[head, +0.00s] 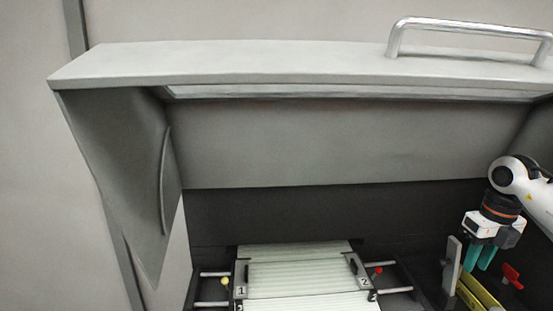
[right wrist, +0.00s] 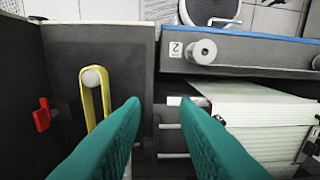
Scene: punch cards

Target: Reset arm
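My right gripper (head: 482,257) hangs at the right of the head view, fingers pointing down over the right side of the machine. In the right wrist view its two teal fingers (right wrist: 161,112) are apart, with nothing between them. A stack of pale cards (head: 300,276) lies in the machine, left of the gripper, with plates marked 1 and 2. It also shows in the right wrist view (right wrist: 265,115). A yellow lever (right wrist: 96,100) with a round pale end is left of the fingers. My left gripper is in neither view.
A raised grey cover (head: 310,140) with a metal handle (head: 470,27) spans above the machine. A red switch (head: 512,276) stands right of the gripper, an upright grey plate (head: 451,264) left of it. Small yellow (head: 225,282) and red (head: 377,270) knobs flank the cards.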

